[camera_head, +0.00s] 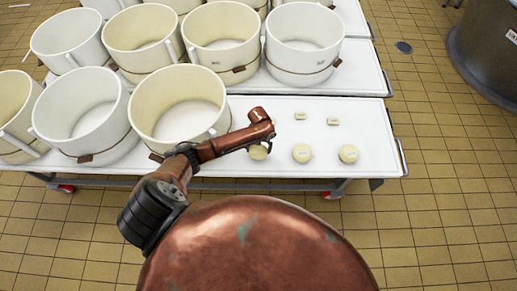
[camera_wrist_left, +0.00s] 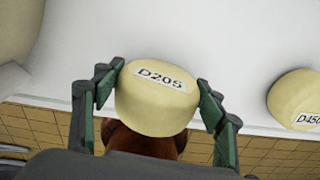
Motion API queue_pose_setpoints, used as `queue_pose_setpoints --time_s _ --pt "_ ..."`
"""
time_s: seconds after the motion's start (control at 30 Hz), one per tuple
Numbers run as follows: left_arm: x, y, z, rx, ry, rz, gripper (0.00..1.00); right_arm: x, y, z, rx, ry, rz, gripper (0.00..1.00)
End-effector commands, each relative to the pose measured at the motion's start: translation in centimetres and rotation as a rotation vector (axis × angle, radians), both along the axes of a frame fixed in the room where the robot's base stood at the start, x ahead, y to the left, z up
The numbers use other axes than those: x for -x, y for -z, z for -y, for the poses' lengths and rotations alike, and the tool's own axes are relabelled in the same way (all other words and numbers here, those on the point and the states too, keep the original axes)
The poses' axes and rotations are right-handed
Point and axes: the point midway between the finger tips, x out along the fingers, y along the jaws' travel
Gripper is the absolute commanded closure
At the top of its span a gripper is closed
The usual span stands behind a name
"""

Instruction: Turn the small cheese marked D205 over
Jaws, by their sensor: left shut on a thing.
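The small cheese marked D205 (camera_wrist_left: 155,105) is a pale yellow round. Its white label faces the camera in the left wrist view. My left gripper (camera_wrist_left: 160,76) has its green-black fingers on either side of the cheese, shut on it. In the head view the same cheese (camera_head: 258,152) shows near the table's front edge, partly covered by my copper-coloured left arm. I cannot tell whether it is clear of the table top. My right gripper is in neither view.
Two similar cheeses (camera_head: 301,153) (camera_head: 348,154) stand to the right on the white table (camera_head: 375,125); one label partly shows in the wrist view (camera_wrist_left: 297,97). Two small pale blocks (camera_head: 300,116) (camera_head: 333,122) lie behind.

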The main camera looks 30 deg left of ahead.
Motion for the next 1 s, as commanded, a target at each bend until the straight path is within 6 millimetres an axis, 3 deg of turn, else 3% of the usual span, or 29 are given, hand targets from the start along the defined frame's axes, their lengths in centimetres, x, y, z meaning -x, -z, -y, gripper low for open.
queue_pose_setpoints --time_s 0.87,0.9,1.0 --pt "-0.10 0.79 0.00 0.000 0.000 0.002 0.72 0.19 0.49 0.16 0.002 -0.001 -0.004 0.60" --pt "-0.09 0.79 -0.01 0.000 0.000 0.002 0.32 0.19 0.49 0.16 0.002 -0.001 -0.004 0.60" --pt "-0.07 0.79 -0.01 0.000 0.000 0.001 0.25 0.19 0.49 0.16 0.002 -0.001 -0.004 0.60"
